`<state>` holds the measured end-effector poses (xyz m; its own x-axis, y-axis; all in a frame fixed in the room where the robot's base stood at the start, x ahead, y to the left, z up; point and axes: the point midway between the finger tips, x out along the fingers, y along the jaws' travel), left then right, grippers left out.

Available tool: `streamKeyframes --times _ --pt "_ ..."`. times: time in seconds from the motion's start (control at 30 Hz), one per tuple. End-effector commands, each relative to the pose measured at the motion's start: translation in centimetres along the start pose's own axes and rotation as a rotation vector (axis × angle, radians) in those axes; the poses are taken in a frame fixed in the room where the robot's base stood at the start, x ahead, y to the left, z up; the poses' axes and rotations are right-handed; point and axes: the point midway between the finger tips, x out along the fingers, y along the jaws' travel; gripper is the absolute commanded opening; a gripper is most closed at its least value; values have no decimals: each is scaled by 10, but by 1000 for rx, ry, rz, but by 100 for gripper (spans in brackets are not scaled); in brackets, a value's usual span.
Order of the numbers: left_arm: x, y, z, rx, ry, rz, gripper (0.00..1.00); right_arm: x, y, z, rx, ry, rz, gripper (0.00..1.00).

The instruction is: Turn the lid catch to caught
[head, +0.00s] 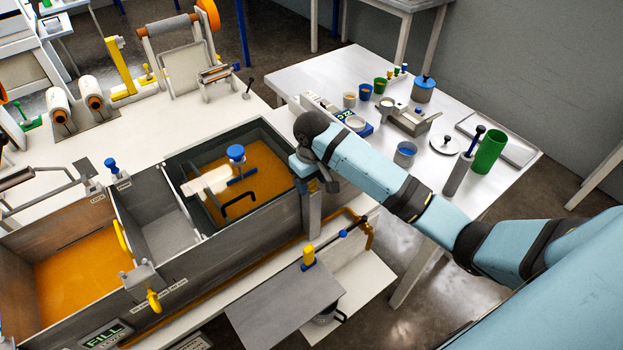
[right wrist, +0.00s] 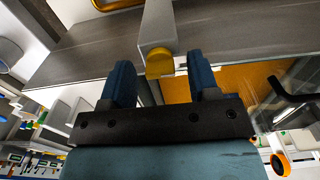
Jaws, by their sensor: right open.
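My right gripper (head: 315,175) is at the right end of the resin bath (head: 250,255), over a grey upright post (head: 312,212). In the right wrist view the gripper (right wrist: 162,78) is open, with a blue finger on each side of a yellow rounded piece on a grey bar. This piece looks like the lid catch (right wrist: 160,62); I cannot tell whether the fingers touch it. In the head view my gripper hides it. A black handle (head: 238,205) shows over the orange resin in the right compartment and in the right wrist view (right wrist: 290,96). My left gripper is not in view.
A blue knob (head: 236,153) and a pale flat piece (head: 207,182) are over the right compartment. A yellow-handled fitting (head: 153,300) is on the bath's front wall. A grey plate (head: 283,308) is in front. Cups and a green cylinder (head: 488,151) stand on the right table (head: 300,78).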

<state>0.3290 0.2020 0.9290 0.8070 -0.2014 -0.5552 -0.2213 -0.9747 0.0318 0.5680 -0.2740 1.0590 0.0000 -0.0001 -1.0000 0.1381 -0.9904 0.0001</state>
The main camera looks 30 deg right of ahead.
Motion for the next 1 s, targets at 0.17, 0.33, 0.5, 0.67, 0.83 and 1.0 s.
streamKeyframes --times 0.17,0.33,0.5,0.67,0.83,1.0 --pt "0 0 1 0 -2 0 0 0 0 0 0 0 0 55" --pt "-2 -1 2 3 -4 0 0 0 0 0 0 0 0 16" --pt "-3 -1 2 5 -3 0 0 0 0 0 1 0 0 6" --pt "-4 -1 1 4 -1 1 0 0 0 0 21 0 -1 6" --pt "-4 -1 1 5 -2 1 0 0 -1 0 88 -1 -2 6" --pt "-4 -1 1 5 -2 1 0 0 -1 0 208 -1 -3 6"
